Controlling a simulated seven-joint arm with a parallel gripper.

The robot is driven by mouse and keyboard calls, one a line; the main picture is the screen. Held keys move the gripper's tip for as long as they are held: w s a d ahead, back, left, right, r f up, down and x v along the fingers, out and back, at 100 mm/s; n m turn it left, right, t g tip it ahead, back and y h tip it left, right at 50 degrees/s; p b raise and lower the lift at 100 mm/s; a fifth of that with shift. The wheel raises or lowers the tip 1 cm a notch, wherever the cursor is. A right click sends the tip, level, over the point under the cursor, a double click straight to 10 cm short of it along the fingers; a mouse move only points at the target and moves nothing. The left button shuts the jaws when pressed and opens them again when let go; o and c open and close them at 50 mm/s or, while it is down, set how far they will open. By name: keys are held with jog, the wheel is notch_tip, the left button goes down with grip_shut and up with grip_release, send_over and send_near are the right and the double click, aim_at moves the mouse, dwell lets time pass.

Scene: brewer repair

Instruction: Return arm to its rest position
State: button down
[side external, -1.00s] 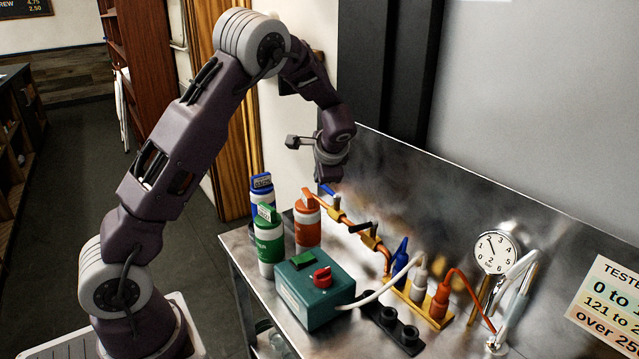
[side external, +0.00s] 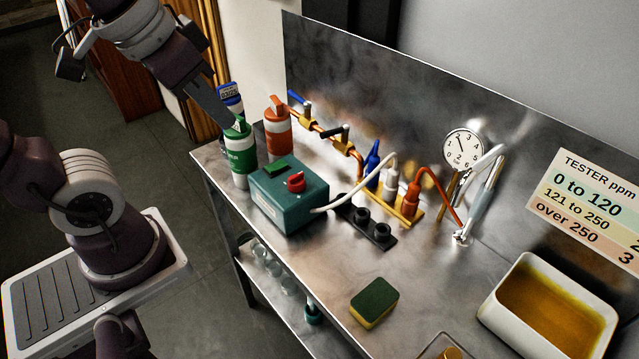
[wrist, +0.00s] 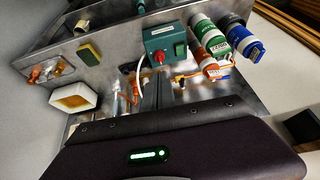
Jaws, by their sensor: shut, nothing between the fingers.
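My gripper (side external: 222,112) is at the upper left of the side external view, its dark fingers pointing down to the right. It is shut and empty. Its tips overlap the green bottle (side external: 240,152) in this view; I cannot tell the gap, and no contact is clear. In the wrist view, the gripper's narrow fingers (wrist: 159,84) show close together above the bench, in front of the dark wrist housing. My arm is bent, with its upper part cut off by the top and left edges.
The metal bench (side external: 300,255) carries an orange bottle (side external: 278,130), a blue bottle (side external: 230,97), a teal box (side external: 288,196), brass valves and pipes (side external: 335,138), a gauge (side external: 463,147), a sponge (side external: 374,302) and a white tray (side external: 492,308). Open floor (side external: 140,165) lies left of the bench.

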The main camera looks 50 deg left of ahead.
jog(key=shift+h, duration=0.3)
jog(key=s, duration=0.1)
jog(key=s+d, duration=0.1)
jog(key=s, duration=0.1)
jog(key=s+d+f, duration=0.1)
jog(key=shift+s+d, duration=0.15)
jog(key=shift+d, duration=0.05)
